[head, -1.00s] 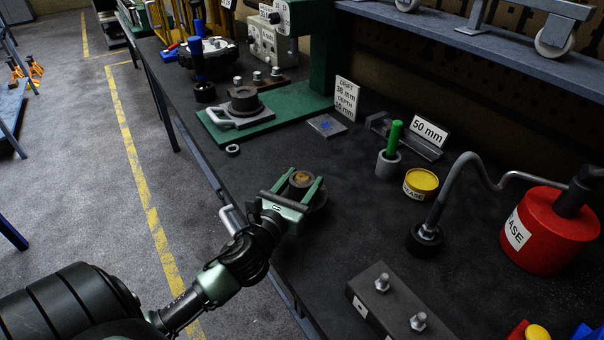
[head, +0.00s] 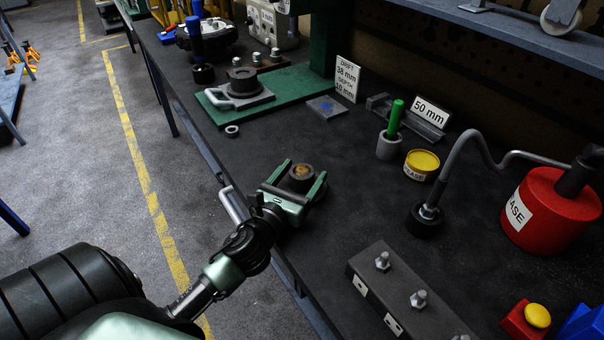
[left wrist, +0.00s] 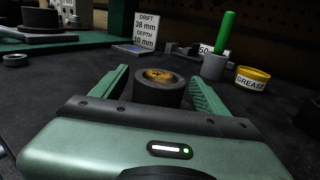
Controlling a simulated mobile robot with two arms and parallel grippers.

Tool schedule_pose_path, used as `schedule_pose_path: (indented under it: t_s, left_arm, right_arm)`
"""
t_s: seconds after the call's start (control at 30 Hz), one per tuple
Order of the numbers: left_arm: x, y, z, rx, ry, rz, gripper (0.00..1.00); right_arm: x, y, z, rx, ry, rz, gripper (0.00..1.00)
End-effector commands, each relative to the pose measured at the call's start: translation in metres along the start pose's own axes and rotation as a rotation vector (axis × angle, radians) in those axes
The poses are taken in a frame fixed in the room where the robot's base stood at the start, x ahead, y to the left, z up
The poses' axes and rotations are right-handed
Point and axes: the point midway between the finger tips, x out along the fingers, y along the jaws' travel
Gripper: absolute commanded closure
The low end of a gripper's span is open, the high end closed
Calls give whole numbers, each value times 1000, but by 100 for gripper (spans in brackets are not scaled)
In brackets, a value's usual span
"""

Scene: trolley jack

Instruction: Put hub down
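The hub (head: 301,176) is a short dark cylinder with a brownish bore. It stands upright on the dark bench top (head: 330,235), near the bench's front edge. My left gripper (head: 304,172) is open around it, with one green finger on each side. In the left wrist view the hub (left wrist: 158,92) sits between the spread fingers, with narrow gaps seen on both sides. The hub's lower part is partly hidden by the gripper. My right gripper is not in view.
Behind are a green press base (head: 285,95), a plate with a handle (head: 240,98), and a small ring (head: 232,131). To the right are a green-handled tool (head: 394,118), a yellow grease tin (head: 421,164), a red grease container (head: 548,220) and a bolted block (head: 400,290).

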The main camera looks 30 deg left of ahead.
Motion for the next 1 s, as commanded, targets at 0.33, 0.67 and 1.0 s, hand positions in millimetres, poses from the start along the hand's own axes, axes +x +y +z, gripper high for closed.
schedule_pose_path:
  t_s: [0.33,0.67,1.0]
  left_arm:
    - [-13,0,0,-1,3,-1,26]
    - [-81,0,-2,-2,4,2,26]
    - [-118,0,2,0,0,0,26]
  right_arm:
    - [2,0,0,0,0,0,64]
    - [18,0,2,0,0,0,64]
    - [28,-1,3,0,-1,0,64]
